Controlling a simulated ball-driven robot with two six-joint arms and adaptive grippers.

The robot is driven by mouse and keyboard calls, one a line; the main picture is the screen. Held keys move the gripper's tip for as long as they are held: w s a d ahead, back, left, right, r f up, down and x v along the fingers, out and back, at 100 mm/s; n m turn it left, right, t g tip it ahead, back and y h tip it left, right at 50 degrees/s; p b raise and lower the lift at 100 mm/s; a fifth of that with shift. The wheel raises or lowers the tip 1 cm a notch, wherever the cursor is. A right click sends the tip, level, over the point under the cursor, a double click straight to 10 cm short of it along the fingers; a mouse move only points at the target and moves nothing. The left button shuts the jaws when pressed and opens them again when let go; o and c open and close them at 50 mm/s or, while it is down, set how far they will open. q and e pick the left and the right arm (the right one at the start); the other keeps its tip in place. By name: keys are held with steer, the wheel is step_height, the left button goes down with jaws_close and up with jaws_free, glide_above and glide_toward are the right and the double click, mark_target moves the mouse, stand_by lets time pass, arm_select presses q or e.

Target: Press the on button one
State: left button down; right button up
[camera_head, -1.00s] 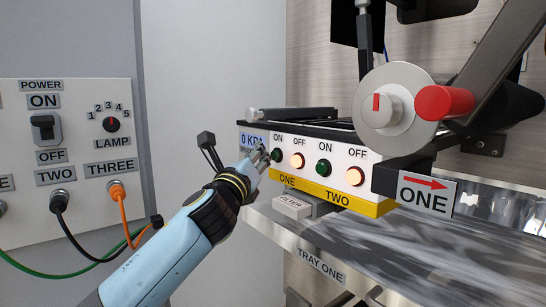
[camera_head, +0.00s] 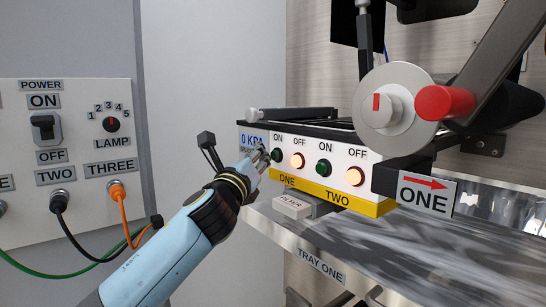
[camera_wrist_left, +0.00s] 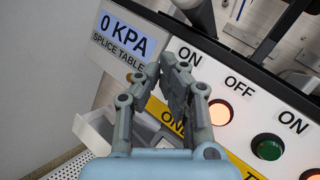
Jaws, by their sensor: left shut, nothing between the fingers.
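The on button one (camera_head: 276,155) is a dark green round button under an ON label, on the white panel above the yellow ONE strip (camera_head: 287,180). It is unlit. In the left wrist view it is hidden behind my fingers. My left gripper (camera_head: 262,156) is shut and empty, its tips just left of this button in the head view; I cannot tell whether they touch it. In the left wrist view the gripper (camera_wrist_left: 176,80) covers the spot under the first ON label (camera_wrist_left: 189,56). The off button one (camera_head: 298,160) glows orange. My right gripper is not in view.
Button pair TWO has a green on button (camera_head: 323,168) and a glowing off button (camera_head: 354,177). The display (camera_head: 252,140) reads 0 KPA. A red-handled crank (camera_head: 445,102) stands at right. A filter drawer (camera_head: 292,207) sits below. A power panel (camera_head: 88,142) is at left.

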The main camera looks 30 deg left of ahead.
arm_select(q)
steer(key=shift+w, duration=0.1)
steer(key=shift+w+d, duration=0.15)
steer(key=shift+w, duration=0.15)
steer(key=shift+w+d, duration=0.2)
steer(key=shift+w, duration=0.25)
stand_by(0.7)
steer(key=shift+s, duration=0.15)
stand_by(0.3)
steer(key=shift+s+a, duration=0.35)
steer(key=shift+s, duration=0.4)
